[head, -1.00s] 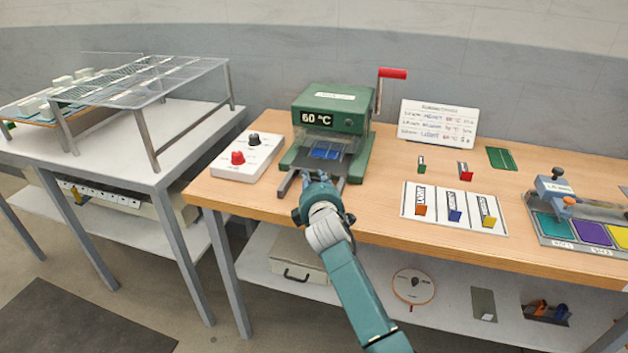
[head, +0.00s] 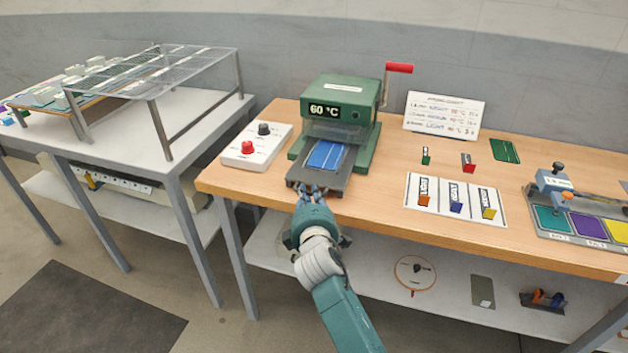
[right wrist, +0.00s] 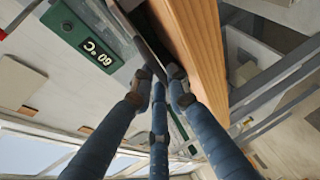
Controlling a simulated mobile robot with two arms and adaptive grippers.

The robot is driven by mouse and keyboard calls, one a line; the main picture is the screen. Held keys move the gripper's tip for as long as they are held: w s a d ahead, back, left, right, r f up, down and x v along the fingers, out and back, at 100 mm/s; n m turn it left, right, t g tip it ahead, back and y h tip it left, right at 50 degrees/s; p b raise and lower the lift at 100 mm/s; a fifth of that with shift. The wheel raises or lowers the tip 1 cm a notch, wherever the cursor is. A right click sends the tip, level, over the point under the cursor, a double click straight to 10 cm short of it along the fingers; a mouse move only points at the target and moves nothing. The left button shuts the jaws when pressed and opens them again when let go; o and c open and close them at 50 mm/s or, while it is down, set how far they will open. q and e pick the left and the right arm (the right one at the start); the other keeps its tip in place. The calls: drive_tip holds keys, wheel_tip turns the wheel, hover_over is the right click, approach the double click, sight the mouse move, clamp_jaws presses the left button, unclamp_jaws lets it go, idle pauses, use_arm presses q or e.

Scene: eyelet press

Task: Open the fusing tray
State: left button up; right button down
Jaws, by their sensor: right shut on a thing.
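The green fusing press (head: 342,100) stands on the wooden bench and its display reads 60 °C. Its dark fusing tray (head: 322,176) sticks out of the front, with a blue piece (head: 327,155) lying on it. My right gripper (head: 312,190) is at the tray's front edge and shut on it. In the right wrist view the fingers (right wrist: 160,78) close at the dark tray edge, beside the wooden bench edge; the press display (right wrist: 95,45) shows at upper left. The exact grip on the edge is partly hidden. My left gripper is not in view.
A white control box (head: 256,146) with red and black knobs stands left of the press. A red-handled lever (head: 398,68) rises at its right. A white card (head: 455,198) with coloured tabs lies to the right. Free floor lies in front of the bench.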

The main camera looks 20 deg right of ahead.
drive_tip(key=shift+s+a+f, duration=0.1)
drive_tip(key=shift+s+a, duration=0.05)
drive_tip(key=shift+s, duration=0.05)
drive_tip(key=c, duration=1.9)
unclamp_jaws()
drive_tip(key=shift+c, duration=0.2)
drive_tip(key=shift+s, duration=0.15)
drive_tip(key=v, duration=1.2)
